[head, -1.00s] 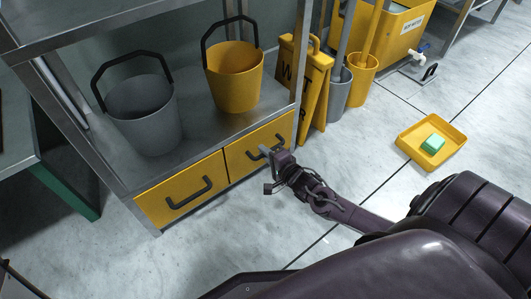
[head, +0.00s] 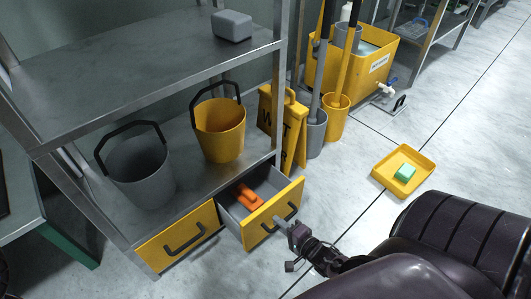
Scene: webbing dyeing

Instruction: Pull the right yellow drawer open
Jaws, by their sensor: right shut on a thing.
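The right yellow drawer (head: 262,222) is pulled out from the bottom of the metal shelf unit. Inside its grey box lies an orange object (head: 246,196). My right gripper (head: 291,221) is at the drawer's front and shut on its dark handle (head: 278,222), partly hiding it. The left yellow drawer (head: 170,243) beside it is closed, with its dark handle (head: 184,237) free. My left gripper is not in view.
A grey bucket (head: 142,172) and a yellow bucket (head: 219,130) stand on the shelf above the drawers. A yellow wet-floor sign (head: 290,140) stands right of the unit. A yellow tray (head: 381,172) with a green block (head: 405,172) lies on the floor.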

